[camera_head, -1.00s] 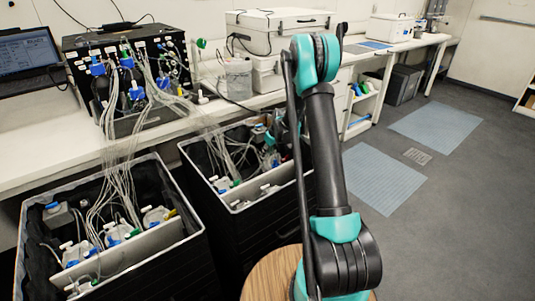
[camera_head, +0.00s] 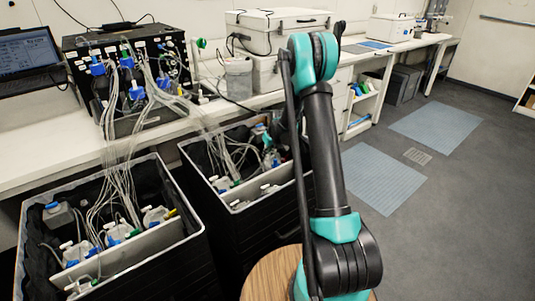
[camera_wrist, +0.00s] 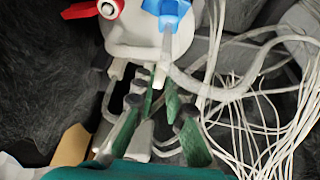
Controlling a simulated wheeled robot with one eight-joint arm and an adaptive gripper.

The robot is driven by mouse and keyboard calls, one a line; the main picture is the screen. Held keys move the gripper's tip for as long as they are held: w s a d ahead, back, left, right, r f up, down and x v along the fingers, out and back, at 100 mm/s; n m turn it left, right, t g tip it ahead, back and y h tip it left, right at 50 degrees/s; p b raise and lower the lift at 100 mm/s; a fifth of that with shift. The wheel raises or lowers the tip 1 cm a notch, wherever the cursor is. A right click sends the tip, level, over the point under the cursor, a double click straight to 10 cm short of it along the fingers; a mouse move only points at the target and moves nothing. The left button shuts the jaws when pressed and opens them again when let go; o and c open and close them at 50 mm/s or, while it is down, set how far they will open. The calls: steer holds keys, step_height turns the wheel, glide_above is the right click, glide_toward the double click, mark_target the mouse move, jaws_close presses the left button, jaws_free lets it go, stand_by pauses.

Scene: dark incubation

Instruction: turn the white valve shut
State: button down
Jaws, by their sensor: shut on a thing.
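In the wrist view, my gripper (camera_wrist: 161,100) reaches in from below with its green-padded fingers. It is shut on the white valve (camera_wrist: 158,76), whose small white end shows between the fingertips. The valve sits just below a blue fitting (camera_wrist: 168,10) on a whitish bottle (camera_wrist: 135,35). The fingers hide much of the valve, so its turn angle cannot be told. In the head view, my arm reaches into the right-hand black crate (camera_head: 243,205), and my arm partly hides that spot.
A red fitting (camera_wrist: 108,8) is on the same bottle. Many thin clear tubes (camera_wrist: 245,115) run close to the right of the fingers. The left black crate (camera_head: 150,275) holds several bottles. The white bench (camera_head: 30,165) runs behind the crates. Open floor (camera_head: 450,175) lies at right.

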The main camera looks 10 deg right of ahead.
steer(key=m+h, duration=0.1)
steer(key=m, duration=0.2)
steer(key=shift+a, duration=0.2)
steer(key=m+h, duration=0.2)
steer(key=m, duration=0.3)
steer(key=shift+a, duration=0.1)
steer(key=m, duration=0.2)
steer(key=m+h, duration=0.1)
steer(key=m, duration=0.1)
steer(key=shift+w+a+g+h, duration=0.1)
steer(key=shift+a+g+h, duration=0.05)
steer(key=shift+g+h, duration=0.15)
steer(key=shift+m+g+h, duration=0.4)
steer(key=shift+m+g, duration=0.1)
steer(key=shift+m, duration=1.4)
steer(key=c, duration=1.6)
jaws_free()
steer(key=shift+r, duration=0.1)
steer(key=shift+v, duration=3.9)
